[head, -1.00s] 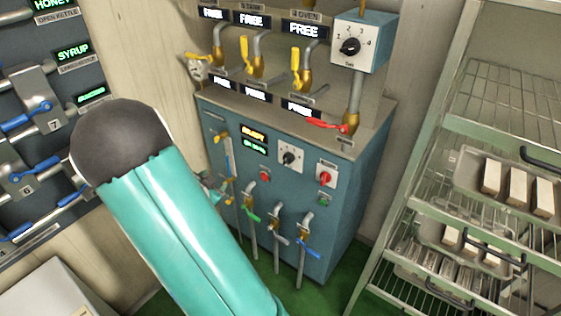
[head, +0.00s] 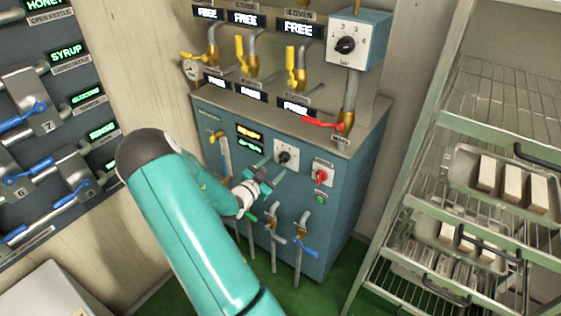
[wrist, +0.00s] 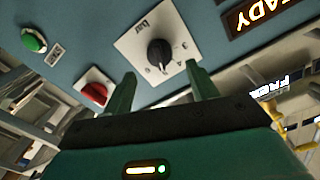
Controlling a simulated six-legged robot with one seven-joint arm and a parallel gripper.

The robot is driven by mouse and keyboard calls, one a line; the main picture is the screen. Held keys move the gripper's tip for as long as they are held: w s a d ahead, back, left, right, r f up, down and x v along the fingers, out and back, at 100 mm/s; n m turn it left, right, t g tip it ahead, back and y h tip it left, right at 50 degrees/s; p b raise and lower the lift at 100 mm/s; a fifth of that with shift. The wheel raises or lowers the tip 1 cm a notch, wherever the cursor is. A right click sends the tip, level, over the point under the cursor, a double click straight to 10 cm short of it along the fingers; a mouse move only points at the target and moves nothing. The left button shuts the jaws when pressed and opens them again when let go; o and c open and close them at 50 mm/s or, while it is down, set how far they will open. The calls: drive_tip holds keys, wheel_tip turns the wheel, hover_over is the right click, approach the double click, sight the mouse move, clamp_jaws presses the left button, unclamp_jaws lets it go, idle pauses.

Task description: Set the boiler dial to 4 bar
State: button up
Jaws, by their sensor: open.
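The boiler dial (head: 286,156) is a black knob on a white square plate on the blue cabinet front. In the wrist view the dial (wrist: 159,52) appears upside down, with a "bar" label and numbers around it. I cannot surely read its setting. My gripper (head: 271,170) is in front of the panel, just below and left of the dial in the head view. In the wrist view my gripper (wrist: 161,76) has its two green fingers apart, with the knob beyond and between their tips. Nothing is held, and the fingers appear apart from the knob.
A red switch (head: 321,176) and a green button (head: 320,199) are right of the dial. A similar dial (head: 346,45) is on the upper box. A red-handled valve (head: 325,123) is above; coloured taps (head: 273,223) hang below. A tray rack (head: 455,150) stands right.

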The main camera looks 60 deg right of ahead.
sight(281, 160)
drive_tip(key=d, duration=0.5)
drive_tip(key=shift+s+d, duration=0.1)
drive_tip(key=shift+s, duration=0.3)
drive_tip(key=shift+c, duration=0.2)
drive_tip(key=c, duration=0.9)
